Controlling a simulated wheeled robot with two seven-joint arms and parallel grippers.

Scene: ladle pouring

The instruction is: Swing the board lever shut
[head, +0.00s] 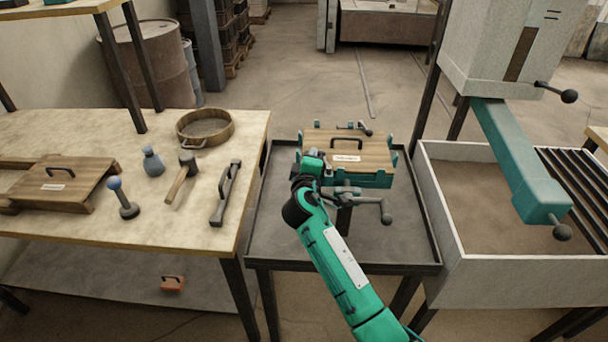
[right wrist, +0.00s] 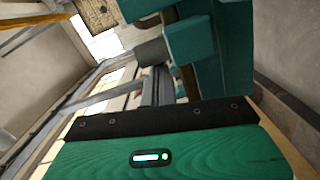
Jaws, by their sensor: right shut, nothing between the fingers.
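A wooden board (head: 375,151) with a dark handle and a pale label lies on a teal fixture (head: 375,181) on the metal stand. A short lever with a dark round knob (head: 366,130) is at the board's far edge. A crank-like lever with a dark knob (head: 386,218) sticks out at the fixture's front right. I cannot tell which one is the board lever. My right gripper (head: 312,160) is at the fixture's left side, shut and empty; its fingertips are hard to make out. The right wrist view shows teal blocks (right wrist: 215,45) close up. My left gripper is out of view.
The left table (head: 110,215) holds a sieve (head: 206,127), a mallet (head: 181,178), a stamp-like tool (head: 123,200) and a wooden panel. A sand-filled bin (head: 450,215) with a teal arm (head: 518,165) above it stands right. The metal stand (head: 280,235) is bare at front left.

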